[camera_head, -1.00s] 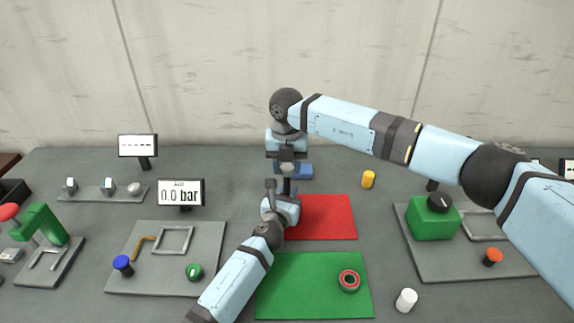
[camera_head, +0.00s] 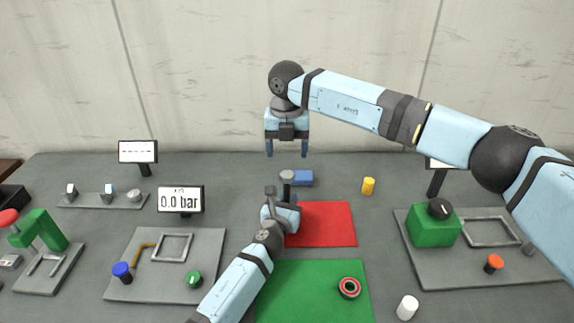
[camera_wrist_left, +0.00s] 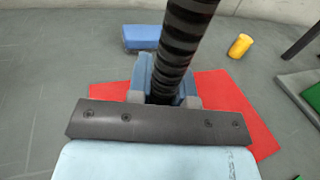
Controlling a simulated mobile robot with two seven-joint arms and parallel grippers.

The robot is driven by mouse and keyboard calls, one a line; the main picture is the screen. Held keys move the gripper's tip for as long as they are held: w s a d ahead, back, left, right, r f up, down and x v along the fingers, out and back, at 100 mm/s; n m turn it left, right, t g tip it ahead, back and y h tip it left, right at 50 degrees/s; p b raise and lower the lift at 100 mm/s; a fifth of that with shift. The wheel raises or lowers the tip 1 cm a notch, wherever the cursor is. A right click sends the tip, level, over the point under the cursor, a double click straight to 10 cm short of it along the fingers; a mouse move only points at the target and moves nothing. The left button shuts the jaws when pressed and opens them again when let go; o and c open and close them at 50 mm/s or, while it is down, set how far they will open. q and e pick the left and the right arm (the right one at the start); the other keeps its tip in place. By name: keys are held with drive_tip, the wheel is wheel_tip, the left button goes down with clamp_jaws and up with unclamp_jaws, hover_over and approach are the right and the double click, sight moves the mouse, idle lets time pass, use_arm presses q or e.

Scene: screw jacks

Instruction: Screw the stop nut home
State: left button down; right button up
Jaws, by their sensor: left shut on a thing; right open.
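My left gripper (camera_head: 286,205) is shut on a dark threaded rod (camera_wrist_left: 180,40) at the red mat's left edge. The rod stands roughly upright from the jaws in the left wrist view. In the head view, a grey round piece (camera_head: 287,176) shows at the rod's upper end; it may be the stop nut, but it is too small to tell. My right gripper (camera_head: 287,151) is open and empty, fingers down, above the grey piece and apart from it. The rod's lower end is hidden by the left gripper.
A blue block (camera_head: 303,178) lies just behind the rod. A red mat (camera_head: 330,232) and a green mat (camera_head: 305,298) lie in front; a red-and-dark ring (camera_head: 349,287) is on the green one. Yellow (camera_head: 368,186) and white (camera_head: 407,307) cylinders stand right. Device panels flank both sides.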

drive_tip(key=shift+r, duration=2.4)
use_arm(q)
drive_tip(key=c, duration=0.9)
unclamp_jaws()
drive_tip(key=shift+c, duration=0.2)
drive_tip(key=p+v, duration=0.1)
drive_tip(key=v, duration=1.3)
use_arm(e)
drive_tip(key=shift+r, duration=0.65)
use_arm(q)
drive_tip(key=shift+w, duration=0.1)
